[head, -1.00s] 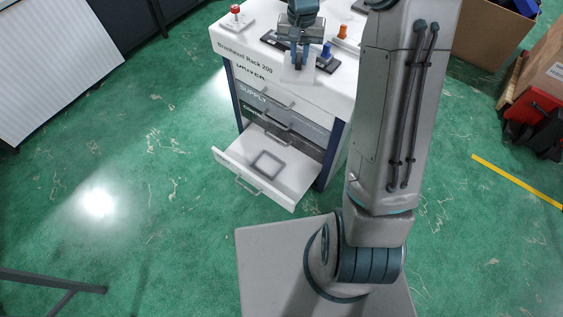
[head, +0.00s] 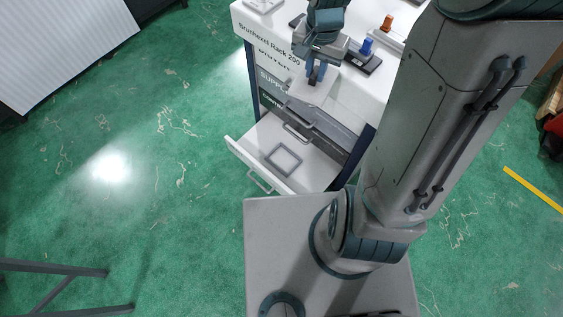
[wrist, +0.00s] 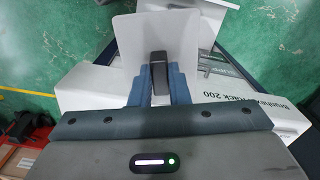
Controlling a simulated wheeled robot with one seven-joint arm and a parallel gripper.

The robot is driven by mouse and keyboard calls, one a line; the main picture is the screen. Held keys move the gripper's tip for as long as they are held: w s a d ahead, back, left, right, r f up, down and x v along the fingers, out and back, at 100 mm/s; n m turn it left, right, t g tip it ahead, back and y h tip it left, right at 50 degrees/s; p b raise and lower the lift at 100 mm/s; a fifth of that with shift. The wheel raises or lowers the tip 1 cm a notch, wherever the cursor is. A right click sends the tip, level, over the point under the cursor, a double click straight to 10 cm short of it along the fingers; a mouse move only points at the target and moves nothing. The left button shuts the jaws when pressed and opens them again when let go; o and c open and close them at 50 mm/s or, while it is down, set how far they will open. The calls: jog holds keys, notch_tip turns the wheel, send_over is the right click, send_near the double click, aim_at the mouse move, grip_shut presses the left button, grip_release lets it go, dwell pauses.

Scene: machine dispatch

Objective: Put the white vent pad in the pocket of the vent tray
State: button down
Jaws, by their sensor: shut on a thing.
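My gripper (head: 316,76) is shut on the dark grip of the white vent pad (head: 312,91). The pad is a thin, light square plate; it also shows in the wrist view (wrist: 155,32), beyond the fingertips (wrist: 156,85). In the head view it overlaps the front top edge of the rack, higher than the open drawer. A square grey frame (head: 283,160) lies in the open bottom drawer; it appears to be the vent tray, with its pocket empty. In the wrist view the pad hides part of what lies behind it.
The white rack (head: 365,92) has a pulled-out drawer (head: 310,178) with a handle on its front. Blue (head: 366,46) and orange (head: 388,22) pieces stand on the rack top. Closed drawers with handles are above the open one.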

jog(key=s+f+b, duration=0.5)
jog(key=f, duration=0.4)
jog(key=n+b, duration=1.5)
jog(key=b, duration=1.5)
send_over(283, 160)
notch_tip(283, 160, down, 51)
notch_tip(283, 160, down, 10)
jog(key=b, duration=0.4)
jog(key=shift+d, duration=0.1)
jog(key=shift+f+b, duration=0.2)
jog(key=shift+b, duration=0.2)
jog(key=c, duration=1.4)
grip_release()
